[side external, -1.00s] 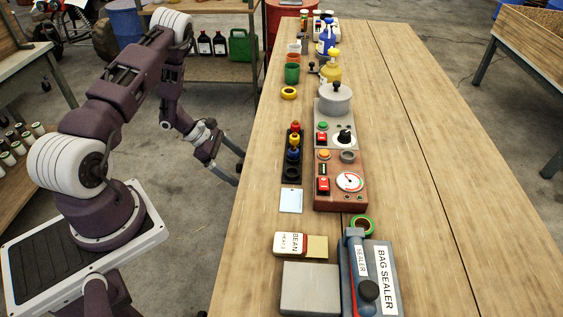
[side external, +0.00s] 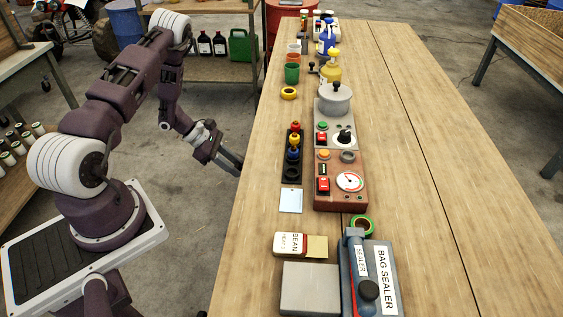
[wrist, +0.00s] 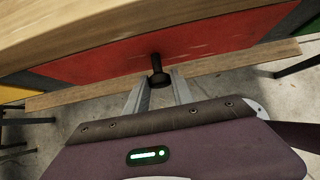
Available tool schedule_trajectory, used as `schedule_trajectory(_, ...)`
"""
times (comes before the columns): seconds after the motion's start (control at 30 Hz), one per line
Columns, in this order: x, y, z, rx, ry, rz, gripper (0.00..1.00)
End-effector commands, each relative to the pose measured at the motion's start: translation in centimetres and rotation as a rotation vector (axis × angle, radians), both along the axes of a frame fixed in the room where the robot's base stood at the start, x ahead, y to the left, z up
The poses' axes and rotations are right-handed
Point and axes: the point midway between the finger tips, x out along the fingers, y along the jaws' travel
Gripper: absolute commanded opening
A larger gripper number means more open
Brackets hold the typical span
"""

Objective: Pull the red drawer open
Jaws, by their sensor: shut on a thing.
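The red drawer (wrist: 110,62) shows its front under the bench top in the wrist view. A dark round knob (wrist: 157,66) sticks out from the middle of its front. My gripper (wrist: 160,82) has a finger on each side of the knob and is shut on it. In the side external view my gripper (side external: 239,163) is at the left edge of the bench, its tips partly hidden by the edge. The drawer itself is hidden there. The front looks level with the bench frame; I see no clear gap.
A yellow front (wrist: 10,94) lies left of the red one and a green front (wrist: 306,14) to the right. The bench top (side external: 420,170) carries a bag sealer (side external: 383,275), control boxes and a pot. The floor in front of the bench is clear around my gripper.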

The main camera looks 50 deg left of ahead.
Motion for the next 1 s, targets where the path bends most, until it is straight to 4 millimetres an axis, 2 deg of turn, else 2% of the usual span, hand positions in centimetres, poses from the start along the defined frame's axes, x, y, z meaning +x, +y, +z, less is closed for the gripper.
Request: schedule_trajectory(1.0, -6.6, 6.8, 0.0, 0.002, -0.001, 0.005, 0.03)
